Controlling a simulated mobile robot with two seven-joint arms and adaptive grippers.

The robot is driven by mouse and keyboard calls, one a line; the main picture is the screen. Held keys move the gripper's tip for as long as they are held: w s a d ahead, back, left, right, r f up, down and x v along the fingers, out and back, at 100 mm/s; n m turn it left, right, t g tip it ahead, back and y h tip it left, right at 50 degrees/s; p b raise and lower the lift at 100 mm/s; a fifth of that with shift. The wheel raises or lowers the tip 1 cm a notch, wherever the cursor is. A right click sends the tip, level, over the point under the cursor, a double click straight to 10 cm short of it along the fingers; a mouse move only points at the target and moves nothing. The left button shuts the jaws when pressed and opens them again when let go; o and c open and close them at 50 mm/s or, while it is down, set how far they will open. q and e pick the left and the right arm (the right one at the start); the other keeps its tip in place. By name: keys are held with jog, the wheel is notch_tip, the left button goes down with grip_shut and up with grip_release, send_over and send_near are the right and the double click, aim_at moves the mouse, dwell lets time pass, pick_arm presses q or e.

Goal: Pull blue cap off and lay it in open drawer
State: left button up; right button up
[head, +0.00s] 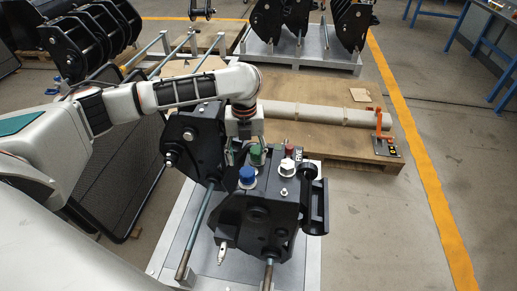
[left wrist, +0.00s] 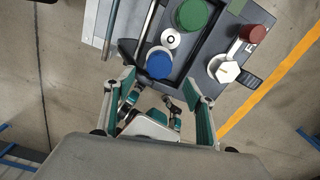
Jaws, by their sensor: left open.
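The blue cap (head: 247,175) sits upright on the black coupler block (head: 258,210), in front of the green cap (head: 257,154). The blue cap also shows in the left wrist view (left wrist: 160,63), just beyond my left gripper (left wrist: 160,88). The fingers are spread apart with nothing between them, and the cap lies roughly in line with the gap. In the head view my left gripper (head: 238,150) points down behind the caps, its fingertips partly hidden. I cannot make out an open drawer. My right gripper is not in view.
A red cap (head: 290,150) and a white hexagonal cap (head: 287,168) stand on the same block. Another black coupler (head: 193,140) is close by on the left. A pallet with a long grey roll (head: 325,114) lies behind. Floor is free at right.

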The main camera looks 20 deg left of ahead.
aim_at(247, 171)
pick_arm(q)
notch_tip(247, 171, down, 6)
jog(key=shift+s+a+f+b, duration=0.1)
jog(key=shift+s+b, duration=0.05)
jog(key=shift+b, duration=0.7)
jog(key=shift+f, duration=0.65)
jog(key=c, duration=1.3)
jog(key=shift+r+p, duration=0.3)
jog(key=shift+r, duration=0.1)
jog(key=shift+r+p, duration=1.3)
jog(key=shift+p, duration=0.45)
jog(key=shift+r+p, duration=0.45)
jog(key=shift+p, duration=0.25)
